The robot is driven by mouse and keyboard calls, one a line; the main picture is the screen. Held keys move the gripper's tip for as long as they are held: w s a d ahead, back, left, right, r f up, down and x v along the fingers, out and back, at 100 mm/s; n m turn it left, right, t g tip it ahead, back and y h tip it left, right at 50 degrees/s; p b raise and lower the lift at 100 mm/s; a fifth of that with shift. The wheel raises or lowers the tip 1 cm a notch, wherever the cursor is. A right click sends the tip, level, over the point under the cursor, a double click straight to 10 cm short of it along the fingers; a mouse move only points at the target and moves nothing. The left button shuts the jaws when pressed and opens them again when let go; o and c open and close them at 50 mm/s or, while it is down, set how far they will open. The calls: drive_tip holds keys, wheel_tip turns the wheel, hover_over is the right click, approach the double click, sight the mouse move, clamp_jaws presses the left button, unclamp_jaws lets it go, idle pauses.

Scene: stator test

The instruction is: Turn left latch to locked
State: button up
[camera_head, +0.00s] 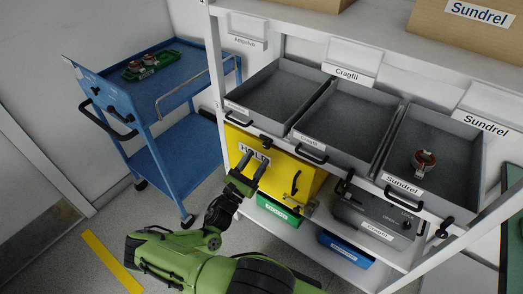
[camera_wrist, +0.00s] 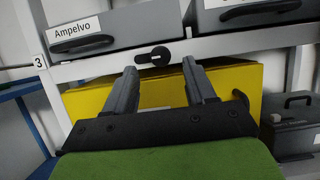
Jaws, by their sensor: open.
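A black latch (camera_wrist: 153,56) with a round hub and a short lever sits on the white shelf rail, below the gap between two grey trays. Its lever points left and slightly down in the wrist view. In the head view the latch (camera_head: 265,139) is small, above the yellow box. My gripper (camera_wrist: 159,68) is open and empty, its two fingers apart and pointing toward the latch, which shows between and just beyond the fingertips. In the head view my gripper (camera_head: 254,162) is in front of the yellow box. Contact with the latch cannot be told.
A yellow box (camera_head: 305,178) stands on the shelf below the rail. A grey case (camera_head: 372,212) with OPEN and LOCK markings stands to its right. Another black latch (camera_head: 445,228) is at the rail's right end. A blue cart (camera_head: 165,165) stands left, with clear floor between.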

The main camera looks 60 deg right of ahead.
sight(265, 147)
drive_tip(key=x, duration=0.4)
drive_tip(key=shift+d, duration=0.3)
drive_tip(key=c, duration=1)
drive_tip(key=shift+m, duration=0.3)
drive_tip(key=m+g+y+b, duration=0.1)
drive_tip(key=m+g+b, duration=0.1)
drive_tip(key=m, duration=0.4)
drive_tip(key=shift+w+g, duration=0.1)
drive_tip(key=shift+g, duration=0.5)
drive_tip(key=m+g+y, duration=0.1)
drive_tip(key=m, duration=0.2)
drive_tip(key=m+g+y, duration=0.1)
drive_tip(key=m, duration=0.2)
drive_tip(key=shift+w+r+b, duration=0.1)
drive_tip(key=shift+b, duration=0.25)
drive_tip(key=m+y, duration=0.1)
drive_tip(key=m, duration=0.1)
drive_tip(key=m+g+y, duration=0.1)
drive_tip(key=m, duration=0.2)
drive_tip(key=shift+r+m, duration=0.1)
drive_tip(key=shift+m, duration=0.2)
drive_tip(key=shift+w+r+m+y, duration=0.1)
drive_tip(key=shift+m+y, duration=1)
drive_tip(key=shift+m, duration=1)
